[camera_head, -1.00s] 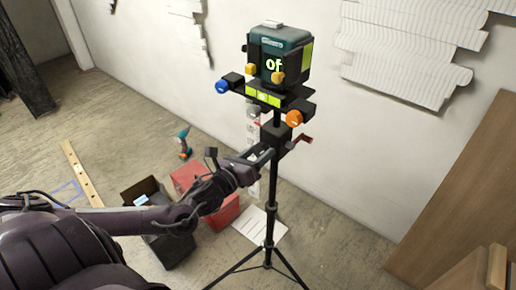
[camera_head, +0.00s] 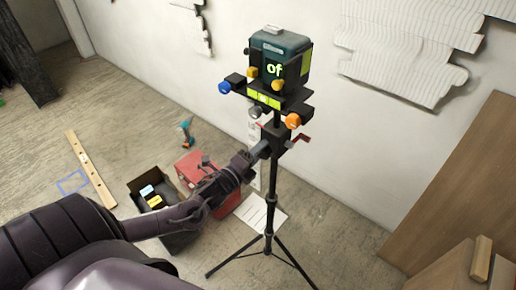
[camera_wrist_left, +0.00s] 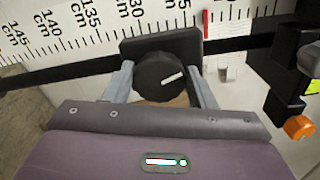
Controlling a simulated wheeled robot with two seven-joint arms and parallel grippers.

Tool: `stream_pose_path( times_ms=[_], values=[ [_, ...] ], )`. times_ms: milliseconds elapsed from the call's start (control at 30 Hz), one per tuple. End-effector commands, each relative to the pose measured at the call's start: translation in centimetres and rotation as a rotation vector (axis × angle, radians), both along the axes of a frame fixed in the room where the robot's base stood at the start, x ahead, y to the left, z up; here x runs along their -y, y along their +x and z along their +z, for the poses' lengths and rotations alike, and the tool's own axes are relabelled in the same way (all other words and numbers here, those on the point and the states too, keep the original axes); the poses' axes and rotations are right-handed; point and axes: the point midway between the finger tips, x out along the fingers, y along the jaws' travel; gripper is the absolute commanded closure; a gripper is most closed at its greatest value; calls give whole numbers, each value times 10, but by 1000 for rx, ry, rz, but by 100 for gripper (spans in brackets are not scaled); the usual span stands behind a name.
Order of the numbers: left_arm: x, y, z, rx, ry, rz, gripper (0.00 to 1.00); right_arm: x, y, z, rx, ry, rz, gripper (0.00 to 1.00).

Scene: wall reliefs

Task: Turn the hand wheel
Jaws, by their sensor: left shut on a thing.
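A tripod instrument stands near the wall. The hand wheel is a round black knob with a white mark (camera_wrist_left: 160,74), seen on a dark block in the left wrist view. My left gripper (camera_head: 259,151) reaches the block on the pole from the left in the head view, where the wheel itself is hard to make out. In the wrist view my two grey fingers (camera_wrist_left: 163,86) lie on either side of the wheel, and the gripper is shut on it. The white mark is slightly tilted. My right gripper is not in view.
The teal instrument (camera_head: 279,45) has a blue knob (camera_head: 224,87) and an orange knob (camera_head: 293,121). A red lever (camera_head: 301,138) sticks out right of the block. A dark open box (camera_head: 140,184), a red box (camera_head: 185,172) and tripod legs (camera_head: 290,268) occupy the floor.

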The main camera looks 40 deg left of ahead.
Motion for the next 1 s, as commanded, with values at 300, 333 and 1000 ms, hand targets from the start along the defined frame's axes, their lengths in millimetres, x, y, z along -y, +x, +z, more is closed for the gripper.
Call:
stream_pose_path(
  times_ms=[300, 333, 1000],
  values=[
    [0, 0, 0, -25, -302, 2, 72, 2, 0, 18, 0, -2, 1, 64],
    [0, 0, -1, -27, -330, 2, 72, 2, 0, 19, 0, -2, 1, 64],
    [1, 0, -4, -76, -965, 2, 72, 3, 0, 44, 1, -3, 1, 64]
  ],
)
